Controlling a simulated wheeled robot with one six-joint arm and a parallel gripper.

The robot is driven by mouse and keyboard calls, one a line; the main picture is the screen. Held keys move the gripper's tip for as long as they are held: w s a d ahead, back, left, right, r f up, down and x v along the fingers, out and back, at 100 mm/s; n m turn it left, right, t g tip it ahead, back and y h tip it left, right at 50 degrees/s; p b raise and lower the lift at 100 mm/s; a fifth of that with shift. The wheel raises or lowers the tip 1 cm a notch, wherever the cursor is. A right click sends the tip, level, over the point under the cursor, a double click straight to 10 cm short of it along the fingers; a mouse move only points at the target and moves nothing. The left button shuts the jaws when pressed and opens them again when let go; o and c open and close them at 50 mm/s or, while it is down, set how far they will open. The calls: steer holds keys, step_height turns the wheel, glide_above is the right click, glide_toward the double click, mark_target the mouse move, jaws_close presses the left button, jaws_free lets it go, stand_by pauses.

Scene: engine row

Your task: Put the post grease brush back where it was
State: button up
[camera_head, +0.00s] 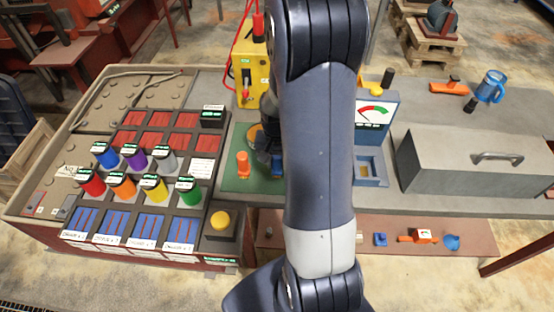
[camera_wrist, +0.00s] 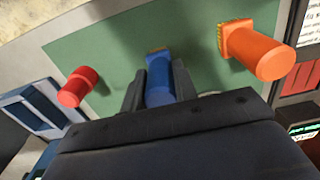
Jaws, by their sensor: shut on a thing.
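My gripper (camera_wrist: 157,76) is shut on a blue brush-like thing (camera_wrist: 159,92) with a tan tip, above the green mat (camera_wrist: 120,50) in the wrist view. I cannot tell whether its tip touches the mat. No readable label shows whether it is the post grease brush. A red cylinder-like thing (camera_wrist: 77,87) stands to the left. In the head view my arm hides most of the gripper and the held thing.
Left of the mat, a panel holds several coloured pots, such as a red one (camera_head: 91,182), and a yellow button (camera_head: 220,221). A yellow box (camera_head: 252,75) stands behind. A gauge box (camera_head: 374,115) and grey toolbox (camera_head: 470,165) stand to the right.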

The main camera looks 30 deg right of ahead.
steer(key=o, duration=1.1)
steer(key=shift+c, duration=0.2)
step_height(320, 180, up, 12)
steer(key=shift+r, duration=0.1)
